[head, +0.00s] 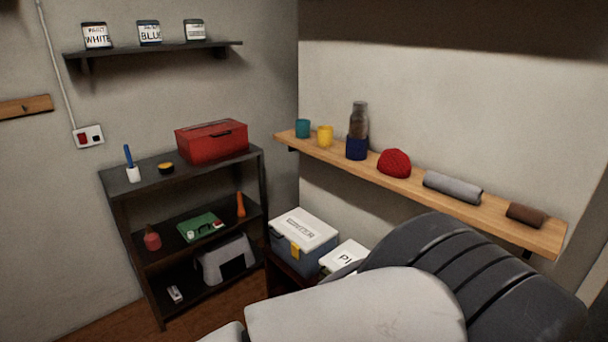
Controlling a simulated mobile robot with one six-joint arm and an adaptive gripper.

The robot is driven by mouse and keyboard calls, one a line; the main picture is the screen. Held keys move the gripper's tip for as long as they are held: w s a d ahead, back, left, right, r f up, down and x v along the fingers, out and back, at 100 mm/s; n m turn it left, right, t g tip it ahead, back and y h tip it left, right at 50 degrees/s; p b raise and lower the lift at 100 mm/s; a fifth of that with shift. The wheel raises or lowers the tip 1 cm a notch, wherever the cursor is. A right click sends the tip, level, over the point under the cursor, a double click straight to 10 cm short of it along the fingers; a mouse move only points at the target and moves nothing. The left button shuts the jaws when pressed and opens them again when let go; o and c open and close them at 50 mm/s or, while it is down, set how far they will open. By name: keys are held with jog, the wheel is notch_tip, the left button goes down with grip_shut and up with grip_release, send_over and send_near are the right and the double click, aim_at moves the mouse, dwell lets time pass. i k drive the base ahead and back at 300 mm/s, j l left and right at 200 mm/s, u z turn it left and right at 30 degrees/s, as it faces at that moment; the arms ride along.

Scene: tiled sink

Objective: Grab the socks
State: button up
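On the wooden wall shelf (405,184) lie a small dark brown roll (526,215) near its right end and a longer grey roll (453,188) to its left. Either could be the socks; I cannot tell which from this view. A red knitted, rounded item (395,163) sits left of the grey roll, apart from it. My gripper is not in view. My own arm fills the lower right of the head view and hides what lies behind it.
A black rack (118,218) holds a red toolbox (212,141). Boxes (303,236) stand below the shelf.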

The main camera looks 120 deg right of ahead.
aim_at(533, 218)
jog(key=z, duration=5.05)
